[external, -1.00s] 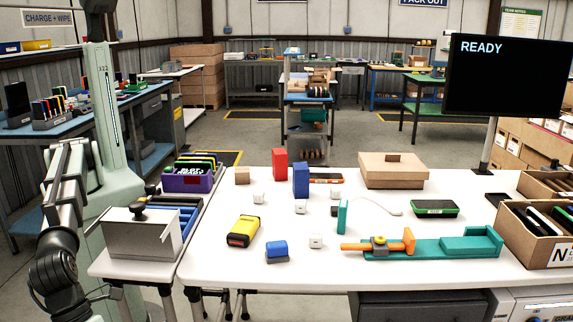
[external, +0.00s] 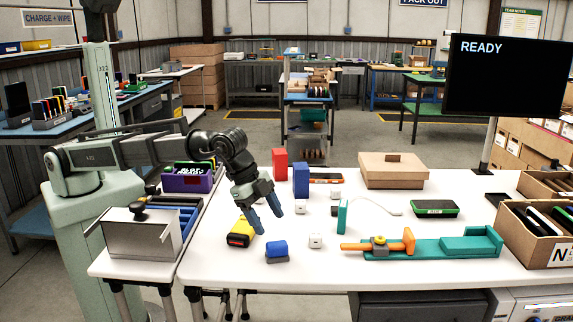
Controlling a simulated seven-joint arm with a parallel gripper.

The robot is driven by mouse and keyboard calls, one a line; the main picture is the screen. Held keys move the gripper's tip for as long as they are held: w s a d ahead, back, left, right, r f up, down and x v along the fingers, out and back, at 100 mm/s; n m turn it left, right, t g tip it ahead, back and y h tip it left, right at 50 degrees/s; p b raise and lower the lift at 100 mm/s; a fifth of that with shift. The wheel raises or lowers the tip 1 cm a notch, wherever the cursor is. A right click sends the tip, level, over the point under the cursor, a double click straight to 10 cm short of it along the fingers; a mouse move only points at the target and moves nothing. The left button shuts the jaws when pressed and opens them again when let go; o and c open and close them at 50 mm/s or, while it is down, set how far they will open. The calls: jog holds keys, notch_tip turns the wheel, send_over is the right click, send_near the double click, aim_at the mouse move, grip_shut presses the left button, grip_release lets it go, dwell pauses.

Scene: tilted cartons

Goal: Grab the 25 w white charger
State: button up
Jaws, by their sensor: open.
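Several small white cube-shaped blocks that look like chargers stand on the white table. One white charger (external: 316,241) is near the front, right of the blue block. Another white charger (external: 301,207) is behind it, below the tall blue box. A third white charger (external: 336,194) is farther back. Their wattage markings are too small to read. My gripper (external: 271,223) is open and empty, its blue fingers pointing down over the left part of the table, left of these chargers. My arm hides the spot where a further white cube stood earlier.
A yellow-and-black device (external: 240,232) and a blue block (external: 277,251) sit near my fingers. A red box (external: 279,164) and a tall blue box (external: 300,180) stand behind. A teal-and-orange fixture (external: 430,247) lies right. The front table edge is clear.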

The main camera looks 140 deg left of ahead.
jog(key=s+a+r+n, duration=0.2)
jog(key=s+a+n, duration=0.2)
jog(key=s+a, duration=0.4)
jog(key=s+a+r+n, duration=0.3)
jog(key=s+a, duration=0.2)
jog(key=a, duration=0.6)
send_near(301, 202)
jog(key=shift+g, duration=0.3)
jog(key=x, duration=0.5)
jog(key=shift+w+a+r, duration=0.1)
jog(key=shift+w, duration=0.15)
jog(key=shift+x, duration=2.55)
jog(key=shift+s, duration=0.15)
jog(key=shift+c, duration=0.3)
jog(key=c, duration=1)
